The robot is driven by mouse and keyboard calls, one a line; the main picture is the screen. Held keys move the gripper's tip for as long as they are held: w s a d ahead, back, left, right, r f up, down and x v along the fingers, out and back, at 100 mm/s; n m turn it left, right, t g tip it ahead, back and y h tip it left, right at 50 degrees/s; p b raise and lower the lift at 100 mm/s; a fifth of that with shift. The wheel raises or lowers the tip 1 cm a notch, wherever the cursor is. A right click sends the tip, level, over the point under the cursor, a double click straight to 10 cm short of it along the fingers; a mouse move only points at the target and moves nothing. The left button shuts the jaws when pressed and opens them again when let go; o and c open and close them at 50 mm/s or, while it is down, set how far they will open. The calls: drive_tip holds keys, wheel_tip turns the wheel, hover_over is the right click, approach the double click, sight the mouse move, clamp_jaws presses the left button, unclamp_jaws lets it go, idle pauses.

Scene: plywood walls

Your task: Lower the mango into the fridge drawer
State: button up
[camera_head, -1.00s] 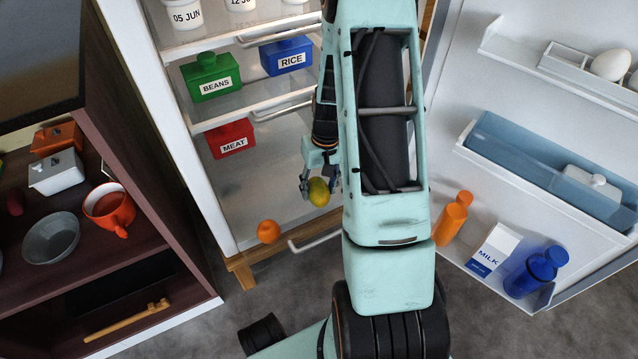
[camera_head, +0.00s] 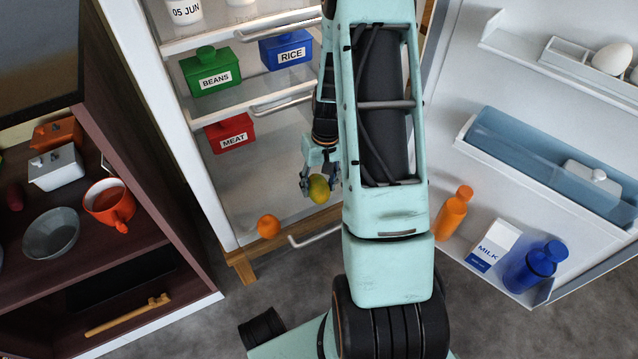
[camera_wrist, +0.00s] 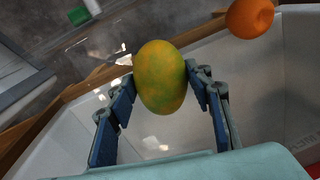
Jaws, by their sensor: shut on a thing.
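The mango (camera_head: 319,189) is yellow-green and sits between the fingertips of my gripper (camera_head: 318,183), low in the open fridge. In the wrist view the mango (camera_wrist: 160,78) fills the gap between the two blue fingers of my gripper (camera_wrist: 160,84), which is shut on it. The fridge drawer (camera_head: 282,212) is the lowest compartment, with a bar handle (camera_head: 315,241) at its front. I cannot tell whether the mango touches the drawer floor. An orange (camera_head: 268,226) lies at the drawer's front left.
The open fridge door (camera_head: 440,150) stands right, holding bottles and a milk carton (camera_head: 493,245). A wooden cabinet (camera_head: 165,235) stands left.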

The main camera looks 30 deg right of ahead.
sight(323, 183)
drive_tip(key=o, duration=1.4)
drive_tip(key=r, duration=0.8)
drive_tip(key=d+r, duration=0.1)
drive_tip(key=r, duration=0.3)
drive_tip(key=shift+d+r, duration=0.1)
